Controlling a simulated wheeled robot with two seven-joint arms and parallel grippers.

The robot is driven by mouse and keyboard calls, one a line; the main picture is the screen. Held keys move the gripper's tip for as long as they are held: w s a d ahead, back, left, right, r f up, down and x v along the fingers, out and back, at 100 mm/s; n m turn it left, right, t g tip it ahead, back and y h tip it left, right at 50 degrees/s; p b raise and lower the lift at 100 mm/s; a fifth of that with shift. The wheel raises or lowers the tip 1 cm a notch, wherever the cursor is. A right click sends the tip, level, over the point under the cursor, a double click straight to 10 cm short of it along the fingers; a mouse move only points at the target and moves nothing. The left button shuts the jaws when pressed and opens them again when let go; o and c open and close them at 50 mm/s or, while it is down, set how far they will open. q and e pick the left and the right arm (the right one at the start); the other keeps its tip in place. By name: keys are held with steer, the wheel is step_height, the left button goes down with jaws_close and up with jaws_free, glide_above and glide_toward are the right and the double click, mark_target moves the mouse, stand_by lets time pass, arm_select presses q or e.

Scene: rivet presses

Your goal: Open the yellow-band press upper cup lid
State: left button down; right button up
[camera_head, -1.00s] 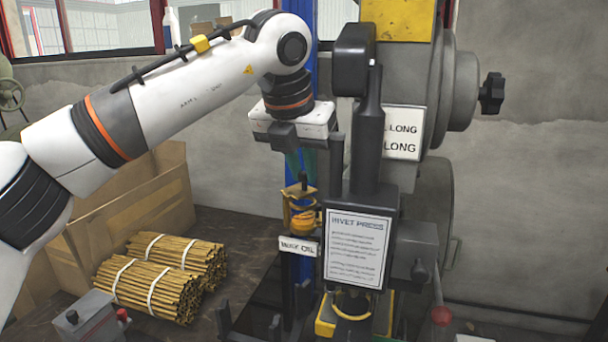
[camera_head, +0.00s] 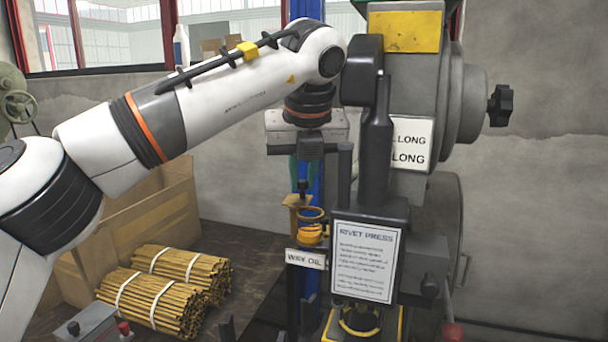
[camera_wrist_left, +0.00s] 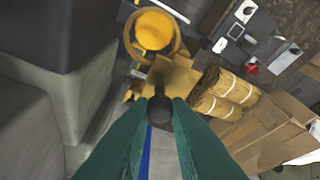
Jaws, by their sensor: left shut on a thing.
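The press (camera_head: 385,200) with a yellow plate on its upper part stands right of centre in the head view. The upper cup (camera_head: 312,234) is an orange ring with yellow inside, on the press's left side; it shows in the left wrist view (camera_wrist_left: 153,32). Its tan lid (camera_head: 295,201) stands left of the ring, apparently tilted up, and the cup mouth is uncovered. My left gripper (camera_wrist_left: 160,112) has its green fingers shut on the lid's dark knob (camera_wrist_left: 160,104). In the head view the fingers are partly hidden. My right gripper is not in view.
Bundles of tan sticks (camera_head: 165,288) and a cardboard box (camera_head: 130,240) lie on the table left of the press. A black press lever (camera_head: 376,150) stands close right of my left gripper. A label plate (camera_head: 305,259) hangs below the cup.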

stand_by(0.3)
arm_select(q)
steer(key=c, duration=1.4)
jaws_free()
steer(key=shift+o, duration=0.2)
steer(key=v, duration=1.2)
